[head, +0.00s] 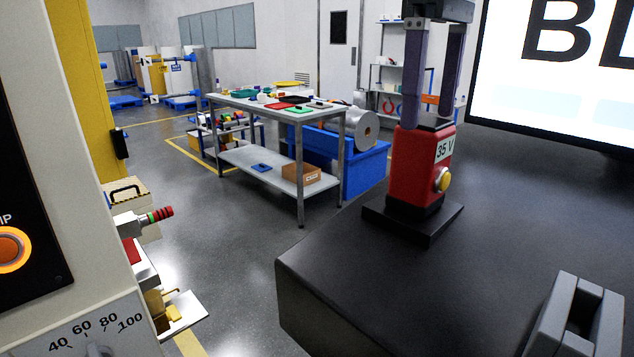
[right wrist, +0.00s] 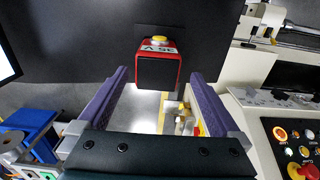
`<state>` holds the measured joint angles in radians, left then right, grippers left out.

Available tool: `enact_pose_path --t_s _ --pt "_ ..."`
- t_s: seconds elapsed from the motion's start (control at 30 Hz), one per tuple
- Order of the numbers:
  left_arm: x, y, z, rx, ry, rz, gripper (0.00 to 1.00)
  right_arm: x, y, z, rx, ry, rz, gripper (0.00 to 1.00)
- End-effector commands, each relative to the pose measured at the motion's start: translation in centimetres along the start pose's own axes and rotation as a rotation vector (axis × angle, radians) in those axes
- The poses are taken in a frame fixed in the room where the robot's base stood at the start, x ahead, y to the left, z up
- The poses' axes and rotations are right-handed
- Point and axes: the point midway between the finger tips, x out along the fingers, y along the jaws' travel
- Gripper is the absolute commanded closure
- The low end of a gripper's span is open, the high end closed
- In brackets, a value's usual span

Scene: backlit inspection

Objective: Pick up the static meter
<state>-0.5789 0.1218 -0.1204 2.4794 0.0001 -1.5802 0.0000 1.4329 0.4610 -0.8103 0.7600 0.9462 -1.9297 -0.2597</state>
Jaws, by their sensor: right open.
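The static meter (head: 412,170) is a red block with a black base, a white "35 V" label and a yellow button. It stands upright on a flat black foot on the dark worktop (head: 520,220). In the right wrist view the meter (right wrist: 157,50) shows between my finger ends, with a gap on each side. My right gripper (head: 431,120) comes down from above with two purple fingers, spread open and empty, their tips around the meter's top. How far the tips reach down beside it is unclear. My left gripper is in neither view.
A bright screen (head: 555,75) stands behind the worktop at right. A grey bracket-like block (head: 575,315) sits at the lower right. A machine panel with dials (head: 60,200) fills the left. A cluttered bench (head: 245,103) stands beyond. The worktop around the meter is mostly clear.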

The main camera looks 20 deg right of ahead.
Motion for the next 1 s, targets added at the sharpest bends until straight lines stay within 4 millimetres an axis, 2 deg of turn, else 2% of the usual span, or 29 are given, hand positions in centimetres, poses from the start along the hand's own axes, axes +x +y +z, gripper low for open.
enact_pose_path --t_s 0.2,0.43,0.6,0.7,0.97,1.0 --pt "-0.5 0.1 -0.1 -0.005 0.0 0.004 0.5 3.1 0.0 0.1 0.002 -0.004 -0.001 0.0" --pt "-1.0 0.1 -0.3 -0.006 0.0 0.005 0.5 5.3 0.1 -0.1 0.002 -0.003 -0.002 0.0" --pt "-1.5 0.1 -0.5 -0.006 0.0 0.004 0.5 8.2 0.3 -0.3 0.001 -0.004 -0.001 0.0" --pt "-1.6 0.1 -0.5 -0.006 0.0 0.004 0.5 9.2 0.3 -0.4 0.001 -0.002 0.0 0.0" --pt "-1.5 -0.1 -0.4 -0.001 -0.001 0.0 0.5 9.6 0.3 -0.4 0.0 0.0 0.001 0.0" --pt "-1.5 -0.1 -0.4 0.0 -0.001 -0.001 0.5 9.6 0.3 -0.4 0.0 0.0 0.001 0.03"
